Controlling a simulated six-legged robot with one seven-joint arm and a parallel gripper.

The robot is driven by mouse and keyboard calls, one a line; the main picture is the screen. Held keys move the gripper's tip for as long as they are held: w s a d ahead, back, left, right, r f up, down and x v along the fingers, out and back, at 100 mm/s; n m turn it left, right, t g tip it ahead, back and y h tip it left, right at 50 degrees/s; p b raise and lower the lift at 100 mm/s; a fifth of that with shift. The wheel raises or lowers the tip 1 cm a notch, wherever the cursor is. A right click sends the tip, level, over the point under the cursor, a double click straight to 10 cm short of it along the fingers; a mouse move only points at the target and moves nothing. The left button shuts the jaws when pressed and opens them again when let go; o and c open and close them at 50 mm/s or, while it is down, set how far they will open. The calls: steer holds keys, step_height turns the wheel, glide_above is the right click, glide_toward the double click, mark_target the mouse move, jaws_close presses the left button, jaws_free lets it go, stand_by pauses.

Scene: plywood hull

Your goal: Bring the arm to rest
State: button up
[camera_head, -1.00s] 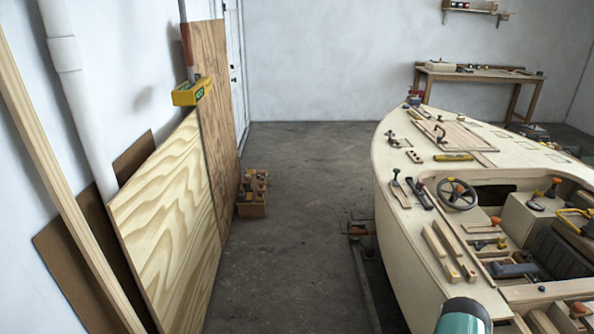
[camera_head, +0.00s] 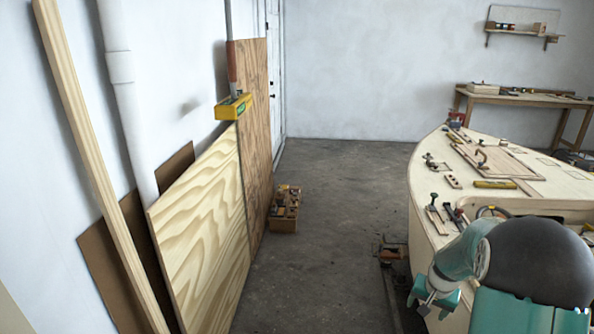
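My arm (camera_head: 535,262) fills the lower right of the head view, in front of the plywood boat hull (camera_head: 422,232). It is folded, with a large dark rounded joint, teal parts and a pale metallic link. My gripper (camera_head: 432,292) is at the arm's lower left end, pointing down beside the hull's near side. Its teal and metal tips are small, and I cannot tell whether they are open or shut. I see nothing clearly held in it.
Plywood sheets (camera_head: 200,235) and a plank (camera_head: 95,150) lean on the left wall. A wooden tool box (camera_head: 284,212) stands by them. A clamp-like tool (camera_head: 388,250) is near the hull's left side. The floor (camera_head: 325,215) between is clear. A workbench (camera_head: 520,98) stands far right.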

steer(key=s+a+r+n, duration=0.1)
steer(key=s+a+r, duration=0.25)
steer(key=r, duration=0.25)
steer(key=s+a+r+n+t, duration=0.1)
steer(key=s+a+r, duration=0.1)
steer(key=a+r, duration=0.35)
steer(key=s+a+r+n, duration=0.1)
steer(key=s+a+r, duration=0.2)
steer(key=r, duration=0.3)
steer(key=s+a+r+n+t, duration=0.1)
steer(key=s+a+r, duration=0.2)
steer(key=s, duration=0.6)
steer(key=s+a+r+n+t, duration=0.1)
steer(key=s+a+r+n, duration=0.1)
steer(key=s+a, duration=0.3)
steer(key=s+r, duration=0.1)
steer(key=s, duration=0.2)
steer(key=shift+s+a+r, duration=0.3)
steer(key=shift+s, duration=0.1)
